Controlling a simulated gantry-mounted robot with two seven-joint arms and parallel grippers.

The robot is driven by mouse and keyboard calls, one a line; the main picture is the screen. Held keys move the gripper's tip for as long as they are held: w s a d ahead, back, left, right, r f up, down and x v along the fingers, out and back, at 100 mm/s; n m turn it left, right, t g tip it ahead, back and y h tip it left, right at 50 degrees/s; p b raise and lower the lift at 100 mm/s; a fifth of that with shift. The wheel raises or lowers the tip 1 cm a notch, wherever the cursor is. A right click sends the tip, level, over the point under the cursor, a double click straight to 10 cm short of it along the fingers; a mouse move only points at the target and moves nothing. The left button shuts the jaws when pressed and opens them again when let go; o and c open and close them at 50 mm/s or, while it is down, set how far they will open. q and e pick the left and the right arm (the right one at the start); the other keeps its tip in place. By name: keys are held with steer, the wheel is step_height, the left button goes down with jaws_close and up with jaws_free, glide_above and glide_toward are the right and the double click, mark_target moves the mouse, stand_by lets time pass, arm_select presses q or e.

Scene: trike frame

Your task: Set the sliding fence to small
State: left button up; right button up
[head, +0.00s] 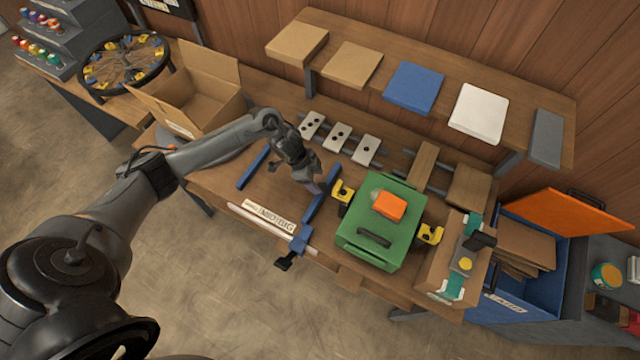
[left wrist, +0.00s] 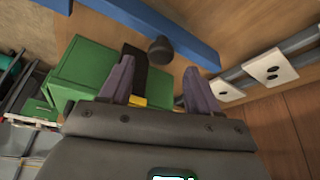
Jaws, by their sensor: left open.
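The sliding fence is the blue bar (head: 318,208) lying across the workbench, with a blue block (head: 299,243) and a dark clamp handle (head: 284,263) at its front end. That end stands at the right end of a white label strip (head: 272,217), by the part reading BIG; MID is to its left. A second blue bar (head: 253,168) lies farther left. My left gripper (head: 314,187) is open and empty, above the bench beside the fence. In the left wrist view its fingers (left wrist: 160,85) are apart, with a blue bar (left wrist: 150,22) and a round dark knob (left wrist: 160,48) beyond. My right gripper is out of view.
A green case (head: 382,222) with an orange block (head: 389,205) and yellow clamps stands right of the fence. Pale drilled plates (head: 337,137) sit on rails behind. An open cardboard box (head: 200,95) is at the left. The bench between the two blue bars looks clear.

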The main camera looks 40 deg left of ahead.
mark_target(321, 186)
arm_select(q)
steer(key=shift+x, duration=2)
steer(key=shift+a, duration=0.1)
jaws_close()
